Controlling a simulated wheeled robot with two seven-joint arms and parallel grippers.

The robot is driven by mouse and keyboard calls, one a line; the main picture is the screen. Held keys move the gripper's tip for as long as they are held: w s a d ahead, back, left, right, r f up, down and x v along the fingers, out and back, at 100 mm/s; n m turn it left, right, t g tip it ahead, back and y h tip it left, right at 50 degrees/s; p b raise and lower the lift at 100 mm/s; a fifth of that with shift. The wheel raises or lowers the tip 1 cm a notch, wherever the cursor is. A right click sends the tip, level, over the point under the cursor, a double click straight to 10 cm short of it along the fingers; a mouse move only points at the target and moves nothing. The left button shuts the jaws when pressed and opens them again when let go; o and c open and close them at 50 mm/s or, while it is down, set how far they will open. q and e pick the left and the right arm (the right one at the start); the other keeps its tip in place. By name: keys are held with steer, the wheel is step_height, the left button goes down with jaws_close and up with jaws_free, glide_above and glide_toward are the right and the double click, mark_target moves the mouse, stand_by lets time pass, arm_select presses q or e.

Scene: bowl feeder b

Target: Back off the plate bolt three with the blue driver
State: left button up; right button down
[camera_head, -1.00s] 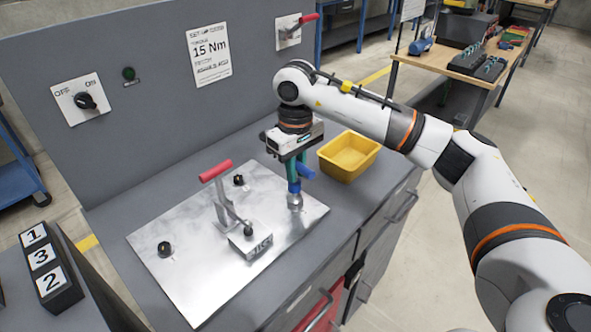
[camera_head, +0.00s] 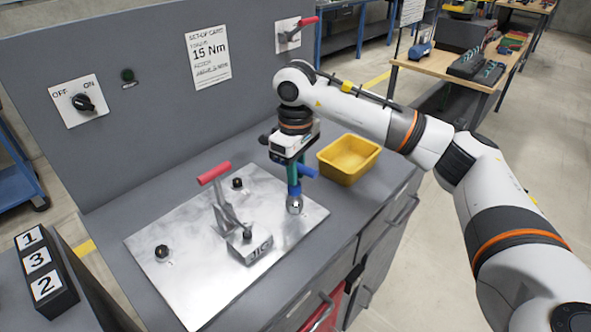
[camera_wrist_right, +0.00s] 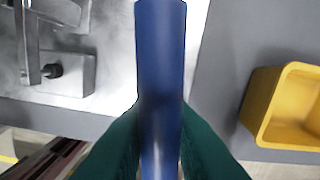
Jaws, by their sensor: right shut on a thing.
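The blue driver (camera_head: 294,189) stands upright over the right corner of the silver plate (camera_head: 190,290). Its silver socket end (camera_head: 294,206) is at the plate; the bolt under it is hidden. My right gripper (camera_head: 293,165) is shut on the driver. In the right wrist view the driver's blue body (camera_wrist_right: 160,60) runs between the green fingers (camera_wrist_right: 160,150). Two dark bolts show on the plate, one at the back (camera_head: 237,183) and one at the left (camera_head: 162,252). My left gripper is not in view.
A red-handled toggle clamp (camera_head: 225,205) with a metal block stands mid-plate, left of the driver. A yellow bin (camera_head: 348,158) sits right of my gripper. A panel behind carries an OFF/ON switch (camera_head: 82,101) and a 15 Nm card (camera_head: 208,56). Numbered blocks (camera_head: 45,270) sit at left.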

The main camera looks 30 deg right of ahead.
steer(key=m, duration=0.2)
steer(key=shift+m, duration=0.4)
steer(key=shift+r, duration=0.2)
steer(key=shift+r+p, duration=1.25)
steer(key=shift+r, duration=0.9)
